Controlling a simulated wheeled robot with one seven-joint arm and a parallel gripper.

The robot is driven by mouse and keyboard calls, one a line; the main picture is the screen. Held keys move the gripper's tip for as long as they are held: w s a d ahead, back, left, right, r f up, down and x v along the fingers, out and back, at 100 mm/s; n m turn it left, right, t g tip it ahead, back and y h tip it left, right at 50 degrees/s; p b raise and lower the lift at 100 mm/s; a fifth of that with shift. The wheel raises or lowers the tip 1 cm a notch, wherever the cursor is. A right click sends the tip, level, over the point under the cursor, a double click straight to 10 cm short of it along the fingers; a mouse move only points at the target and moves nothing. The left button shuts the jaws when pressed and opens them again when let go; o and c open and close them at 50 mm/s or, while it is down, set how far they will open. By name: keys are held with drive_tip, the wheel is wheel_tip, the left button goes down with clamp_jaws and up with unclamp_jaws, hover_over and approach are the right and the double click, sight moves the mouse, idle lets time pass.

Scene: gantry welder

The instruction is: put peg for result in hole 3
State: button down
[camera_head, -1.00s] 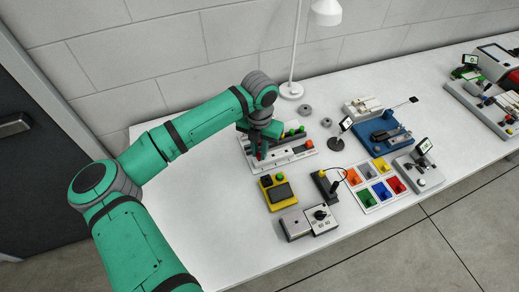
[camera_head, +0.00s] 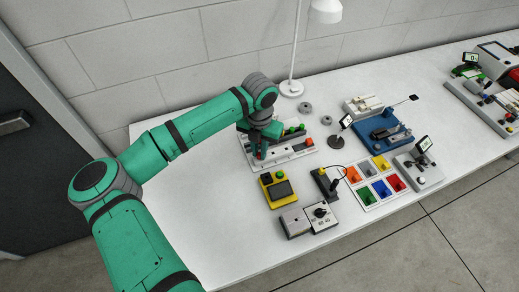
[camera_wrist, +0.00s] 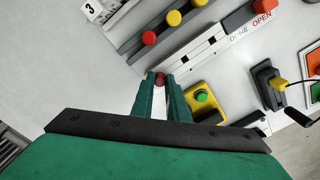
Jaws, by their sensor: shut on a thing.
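My gripper (camera_wrist: 160,92) is shut on a small red peg (camera_wrist: 160,78), whose rounded red end shows between the green fingertips in the wrist view. In the head view my gripper (camera_head: 259,150) is over the front left part of the grey and white board (camera_head: 290,154). The board also shows in the wrist view (camera_wrist: 188,52), with a pale slotted strip beyond the fingertips. Red (camera_wrist: 148,38) and yellow (camera_wrist: 173,18) round knobs stand along its dark rail. A tag reading 3 (camera_wrist: 91,9) is at the upper left. I cannot tell which hole is hole 3, or whether the peg touches the board.
A yellow box with a green button (camera_wrist: 203,97) is close to the right of the fingers. A joystick (camera_head: 328,184), a grey dial box (camera_head: 320,216) and a coloured bin tray (camera_head: 361,197) stand to the right. The table's left side is clear.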

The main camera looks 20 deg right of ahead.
drive_tip(key=shift+f, duration=0.1)
drive_tip(key=c, duration=1.6)
unclamp_jaws()
drive_tip(key=shift+c, duration=0.2)
wheel_tip(320, 180, up, 11)
drive_tip(key=shift+f, duration=0.15)
